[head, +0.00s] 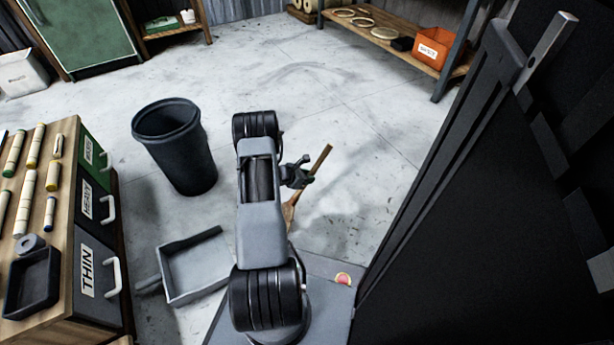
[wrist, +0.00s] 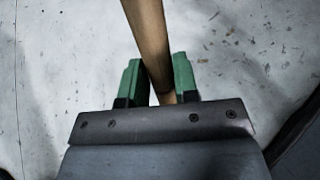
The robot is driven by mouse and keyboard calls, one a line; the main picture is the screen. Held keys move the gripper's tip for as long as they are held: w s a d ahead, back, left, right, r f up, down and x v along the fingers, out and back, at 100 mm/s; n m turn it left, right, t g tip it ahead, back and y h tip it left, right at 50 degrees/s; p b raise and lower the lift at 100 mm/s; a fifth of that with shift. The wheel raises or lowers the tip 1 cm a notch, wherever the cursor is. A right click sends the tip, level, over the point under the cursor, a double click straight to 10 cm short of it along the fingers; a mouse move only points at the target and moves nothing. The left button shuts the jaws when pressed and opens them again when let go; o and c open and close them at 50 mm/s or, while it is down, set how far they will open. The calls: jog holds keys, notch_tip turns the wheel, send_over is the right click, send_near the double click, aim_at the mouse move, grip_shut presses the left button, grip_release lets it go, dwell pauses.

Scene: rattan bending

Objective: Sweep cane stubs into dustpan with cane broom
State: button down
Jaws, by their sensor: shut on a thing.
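The cane broom (head: 323,160) is a thin brown stick with its lower end (head: 289,214) down near the floor, partly hidden by my arm. It stands tilted. My gripper (head: 300,176) is shut around its handle. In the wrist view the broom handle (wrist: 148,38) runs between the two green fingers of my gripper (wrist: 157,82). The grey dustpan (head: 196,268) lies on the floor left of my arm, apart from the broom. Small brown marks or bits dot the floor in the wrist view; I cannot tell whether they are cane stubs.
A dark bin (head: 175,150) stands on the floor behind the dustpan. A wooden drawer cabinet (head: 60,150) is at the left. A shelf with an orange box (head: 433,48) is at the back right. The floor between bin and shelf is clear.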

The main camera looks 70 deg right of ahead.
notch_tip(320, 180, down, 2)
jog(key=shift+f+b, duration=0.1)
jog(key=shift+b, duration=0.4)
jog(key=shift+w+a+r, duration=0.3)
jog(key=shift+w+a, duration=0.3)
jog(key=shift+w, duration=0.05)
jog(key=shift+w+a+p, duration=0.55)
jog(key=shift+w+a, duration=0.8)
jog(key=shift+a, duration=0.1)
jog(key=shift+w+a+p, duration=1)
jog(key=shift+w+a, duration=7.7)
jog(key=shift+a, duration=0.4)
notch_tip(320, 180, up, 8)
jog(key=s+d+p, duration=0.1)
jog(key=p, duration=0.4)
jog(key=shift+s+d+f, duration=0.15)
jog(key=shift+d+f, duration=0.05)
